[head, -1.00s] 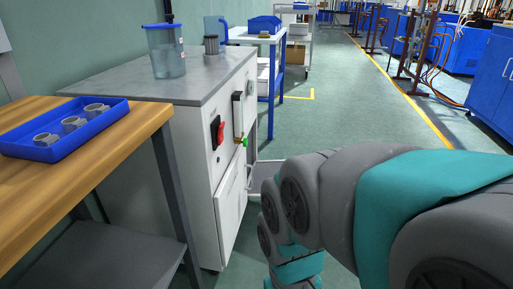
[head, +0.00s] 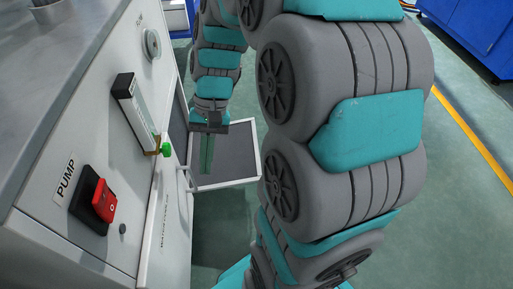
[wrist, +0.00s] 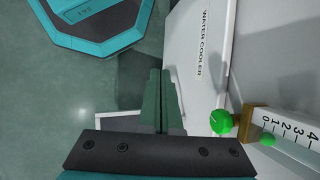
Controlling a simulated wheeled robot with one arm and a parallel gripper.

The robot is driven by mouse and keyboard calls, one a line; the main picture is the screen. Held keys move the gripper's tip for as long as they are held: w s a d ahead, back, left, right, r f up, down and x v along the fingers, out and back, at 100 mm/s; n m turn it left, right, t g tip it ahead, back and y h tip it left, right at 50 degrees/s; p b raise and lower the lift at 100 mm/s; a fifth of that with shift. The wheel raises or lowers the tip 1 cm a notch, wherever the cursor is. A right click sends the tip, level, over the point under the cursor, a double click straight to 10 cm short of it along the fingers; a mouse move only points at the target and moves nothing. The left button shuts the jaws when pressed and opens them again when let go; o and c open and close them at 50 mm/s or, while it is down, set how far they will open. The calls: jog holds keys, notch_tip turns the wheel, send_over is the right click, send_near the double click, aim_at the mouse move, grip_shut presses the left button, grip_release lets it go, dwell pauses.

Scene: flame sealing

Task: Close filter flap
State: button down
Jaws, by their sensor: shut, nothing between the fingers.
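The filter flap (head: 232,150), a white-framed panel with a dark grey face, stands open, sticking out to the right from the white cabinet (head: 60,222). A bit of white frame, apparently the flap's edge (wrist: 112,119), shows in the wrist view, mostly hidden behind my gripper. My gripper (head: 206,172) is shut and empty, its greenish fingers pointing down. In the head view they overlap the left part of the flap; I cannot tell whether they touch it. The closed fingers (wrist: 160,72) also show in the wrist view, left of the white water cooler panel (wrist: 200,50).
A flow gauge (head: 130,110) with a green knob (head: 165,150) and a red pump switch (head: 104,203) stick out of the cabinet front. The green knob (wrist: 221,121) is close to my gripper's right side. Open green floor lies right of the cabinet.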

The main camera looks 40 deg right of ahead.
jog(key=w+d+f+m+t+y+b, duration=0.3)
jog(key=w+d+f+m+y, duration=0.2)
jog(key=w+d+f+m, duration=0.8)
jog(key=s+d+f+m+t+b, duration=0.1)
jog(key=d+f+m+t, duration=0.2)
jog(key=d+f, duration=0.75)
jog(key=s+d+f+m+t+b, duration=0.1)
jog(key=d+f+m+t, duration=0.15)
jog(key=d+f, duration=0.85)
jog(key=w+a+f+b, duration=0.1)
jog(key=w+a+f, duration=0.1)
jog(key=w+a, duration=0.2)
jog(key=shift+w+a+y, duration=0.35)
jog(key=shift+w+y, duration=0.05)
jog(key=shift+w, duration=0.1)
jog(key=shift+t, duration=0.25)
